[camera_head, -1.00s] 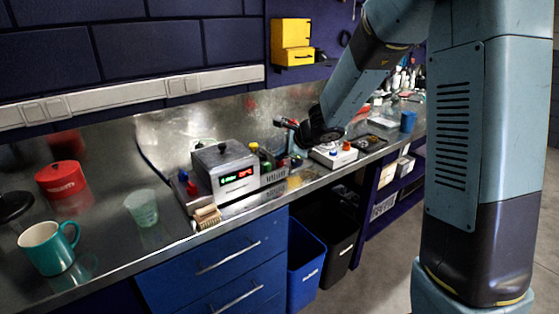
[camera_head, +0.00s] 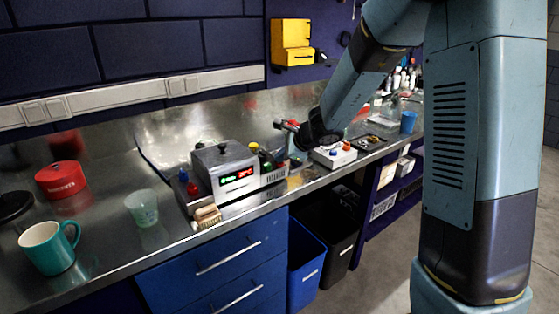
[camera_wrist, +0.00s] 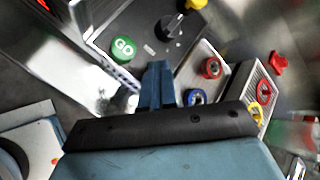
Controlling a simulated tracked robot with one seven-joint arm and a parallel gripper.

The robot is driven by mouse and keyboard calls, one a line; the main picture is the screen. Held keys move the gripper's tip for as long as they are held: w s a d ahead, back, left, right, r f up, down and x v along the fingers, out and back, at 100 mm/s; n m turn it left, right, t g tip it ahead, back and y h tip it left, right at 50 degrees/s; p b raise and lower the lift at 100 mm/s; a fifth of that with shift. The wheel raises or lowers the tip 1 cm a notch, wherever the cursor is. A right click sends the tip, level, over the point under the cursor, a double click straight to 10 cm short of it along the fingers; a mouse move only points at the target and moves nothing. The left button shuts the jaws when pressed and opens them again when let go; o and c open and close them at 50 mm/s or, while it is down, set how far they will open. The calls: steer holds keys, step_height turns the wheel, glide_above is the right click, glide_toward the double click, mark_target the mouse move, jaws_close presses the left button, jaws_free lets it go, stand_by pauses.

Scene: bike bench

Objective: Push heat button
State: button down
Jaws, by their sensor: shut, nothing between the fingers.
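My gripper (camera_wrist: 157,85) is shut and empty. In the wrist view its fingertips point at the front edge of a dark control panel (camera_wrist: 143,30). A round green button (camera_wrist: 123,48) with white lettering lies just left of and beyond the fingertips. A black knob (camera_wrist: 172,27) is right of the button. No label for heat is readable, so I cannot tell which control is the heat button. In the head view my gripper (camera_head: 285,125) hangs above the bench, right of a steel box (camera_head: 224,168) with red and green displays.
A white box (camera_head: 334,156) with coloured buttons stands right of the gripper on the steel bench. A brush (camera_head: 207,215), a cup (camera_head: 142,207) and a teal mug (camera_head: 48,247) stand left.

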mark_target(282, 163)
steer(key=shift+r, duration=0.2)
stand_by(0.3)
steer(key=shift+r, duration=3.1)
steer(key=shift+w, duration=0.15)
